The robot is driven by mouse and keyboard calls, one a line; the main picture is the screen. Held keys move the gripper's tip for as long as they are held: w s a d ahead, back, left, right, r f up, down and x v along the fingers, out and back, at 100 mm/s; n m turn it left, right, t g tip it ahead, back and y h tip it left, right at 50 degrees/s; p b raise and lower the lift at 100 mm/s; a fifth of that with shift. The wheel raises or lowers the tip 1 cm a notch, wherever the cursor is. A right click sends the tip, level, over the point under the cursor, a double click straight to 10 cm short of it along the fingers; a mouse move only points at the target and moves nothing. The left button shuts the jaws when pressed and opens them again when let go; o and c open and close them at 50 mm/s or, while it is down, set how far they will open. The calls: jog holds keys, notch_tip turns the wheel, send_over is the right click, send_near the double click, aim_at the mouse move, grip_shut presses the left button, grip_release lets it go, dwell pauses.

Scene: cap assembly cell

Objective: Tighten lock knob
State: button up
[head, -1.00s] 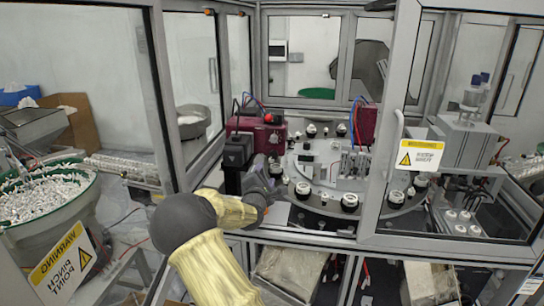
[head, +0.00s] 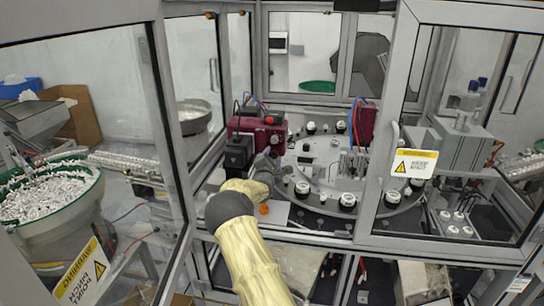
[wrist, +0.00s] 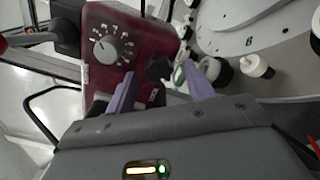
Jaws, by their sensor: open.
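The red-maroon unit (head: 272,138) stands at the back left of the machine table. In the wrist view it fills the upper middle as a maroon box (wrist: 112,78) with a white-marked dial (wrist: 106,50). A black round knob (wrist: 158,67) sits on its lower right face; I take this as the lock knob. My gripper (wrist: 160,82) is open, with its purple fingers to the left and right of the black knob in the picture. I cannot tell how far in depth they are from it. In the head view my gripper (head: 268,166) is in front of the maroon unit.
A round table (head: 400,205) with several black-and-white caps lies right of my gripper. A black block (head: 238,152) stands at its left. Door frames (head: 385,130) flank the opening.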

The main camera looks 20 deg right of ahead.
jog(key=shift+w+d, duration=0.1)
jog(key=shift+w, duration=0.1)
jog(key=c, duration=1)
jog(key=shift+o, duration=0.2)
